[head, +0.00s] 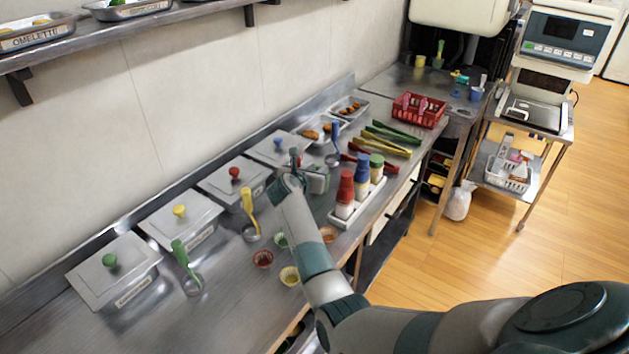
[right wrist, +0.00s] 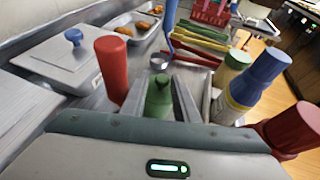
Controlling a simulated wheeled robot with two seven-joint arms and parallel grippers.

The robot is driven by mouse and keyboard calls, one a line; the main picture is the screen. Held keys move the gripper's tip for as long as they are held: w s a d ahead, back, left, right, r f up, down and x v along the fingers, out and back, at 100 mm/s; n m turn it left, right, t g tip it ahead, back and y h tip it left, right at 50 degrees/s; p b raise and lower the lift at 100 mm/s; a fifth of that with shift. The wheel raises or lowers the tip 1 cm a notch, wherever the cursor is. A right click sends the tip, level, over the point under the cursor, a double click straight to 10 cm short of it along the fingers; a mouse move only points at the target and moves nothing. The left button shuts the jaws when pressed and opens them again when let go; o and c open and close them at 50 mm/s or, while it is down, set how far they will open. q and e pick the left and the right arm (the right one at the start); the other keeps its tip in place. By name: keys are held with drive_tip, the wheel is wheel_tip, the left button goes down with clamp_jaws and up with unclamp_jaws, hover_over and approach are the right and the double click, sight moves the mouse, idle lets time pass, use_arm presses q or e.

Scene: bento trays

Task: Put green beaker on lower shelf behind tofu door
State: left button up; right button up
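My right gripper (head: 312,180) is low over the counter, behind the bottle rack. In the right wrist view a green bottle-like thing (right wrist: 158,98) with a narrow top stands between its two fingers. I cannot tell whether the fingers touch it. A small yellow-green cup (head: 420,61) stands on the far counter; I cannot tell whether either one is the green beaker. Cabinet fronts (head: 393,212) show under the counter's front edge, but no tofu label is readable. The lower shelf behind a door is not clearly seen. My left gripper is out of view.
A bottle rack (head: 357,205) with red, blue and green-capped bottles is close to my right gripper. A red bottle (right wrist: 110,68) stands left of it in the wrist view. Lidded trays (head: 113,270), ladles, small bowls, tongs and a red basket (head: 418,110) crowd the counter.

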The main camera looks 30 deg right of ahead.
drive_tip(key=shift+w+d+f, duration=0.15)
drive_tip(key=shift+d+f, duration=0.05)
drive_tip(key=shift+d, duration=0.15)
drive_tip(key=shift+r, duration=0.15)
drive_tip(key=shift+s+a+r, duration=0.1)
drive_tip(key=shift+s+r, duration=0.05)
drive_tip(key=shift+s, duration=0.1)
drive_tip(key=shift+w, duration=0.1)
drive_tip(key=shift+c, duration=0.7)
drive_tip(key=c, duration=0.5)
clamp_jaws()
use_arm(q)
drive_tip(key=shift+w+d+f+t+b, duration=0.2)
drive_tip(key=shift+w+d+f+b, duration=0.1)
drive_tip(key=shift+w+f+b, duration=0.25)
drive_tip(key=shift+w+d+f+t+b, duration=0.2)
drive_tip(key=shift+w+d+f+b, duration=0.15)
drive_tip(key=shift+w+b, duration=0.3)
use_arm(e)
wheel_tip(320, 180, up, 10)
